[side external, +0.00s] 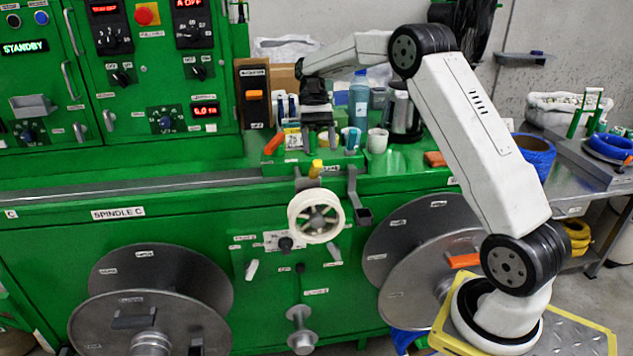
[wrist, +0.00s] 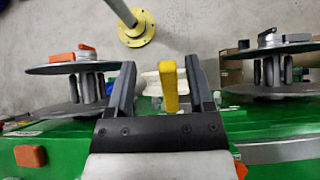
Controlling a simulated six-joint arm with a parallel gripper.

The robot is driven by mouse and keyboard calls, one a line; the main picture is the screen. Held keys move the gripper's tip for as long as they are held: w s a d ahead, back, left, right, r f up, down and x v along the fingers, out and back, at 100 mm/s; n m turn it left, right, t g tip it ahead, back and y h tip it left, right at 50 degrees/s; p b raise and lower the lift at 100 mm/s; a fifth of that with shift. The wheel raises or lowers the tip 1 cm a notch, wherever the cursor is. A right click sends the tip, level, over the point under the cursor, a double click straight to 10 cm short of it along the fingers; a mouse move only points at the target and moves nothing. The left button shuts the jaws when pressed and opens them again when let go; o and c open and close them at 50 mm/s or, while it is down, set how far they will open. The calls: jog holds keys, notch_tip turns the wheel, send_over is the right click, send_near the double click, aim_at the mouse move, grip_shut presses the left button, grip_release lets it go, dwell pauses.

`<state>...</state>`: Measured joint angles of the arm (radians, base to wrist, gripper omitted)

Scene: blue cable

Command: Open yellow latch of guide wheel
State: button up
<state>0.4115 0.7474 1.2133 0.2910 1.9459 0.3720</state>
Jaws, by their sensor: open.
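The yellow latch (side external: 316,168) stands just above the white guide wheel (side external: 316,215) on the front of the green machine. In the wrist view the yellow latch (wrist: 169,86) shows as an upright bar between my open fingers, with part of the pale guide wheel (wrist: 151,84) beside it. My gripper (side external: 318,140) is above the latch in the side view, pointing down. In the wrist view my gripper (wrist: 162,85) has its two dark fingers apart, one on each side of the latch. I cannot tell whether either finger touches it.
Large grey spools (side external: 150,290) flank the wheel low on the machine's front. A blue bottle (side external: 359,98), a white cup (side external: 377,140) and other items crowd the machine top behind my gripper. A metal bracket (side external: 354,190) hangs close to the wheel's right.

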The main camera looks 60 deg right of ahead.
jog(key=s+a+r, duration=0.3)
jog(key=s+r, duration=0.5)
jog(key=s, duration=0.4)
jog(key=shift+s+r, duration=0.3)
jog(key=shift+a, duration=0.1)
jog(key=shift+f, duration=0.15)
jog(key=c, duration=0.7)
jog(key=shift+w+f+m+y, duration=0.1)
jog(key=shift+f+m+y, duration=0.2)
jog(key=shift+m, duration=0.1)
grip_shut()
jog(key=w+d+f+m+t+y, duration=0.1)
jog(key=d+f+m+t+y, duration=0.2)
jog(key=f+m+t, duration=0.4)
jog(key=w+d+f+m+t+y, duration=0.1)
jog(key=d+f+m+t+y, duration=0.2)
jog(key=m, duration=1.4)
jog(key=d+f+t, duration=0.3)
jog(key=f+t, duration=0.1)
jog(key=f, duration=0.1)
jog(key=shift+w+t, duration=0.3)
jog(key=shift+w, duration=0.1)
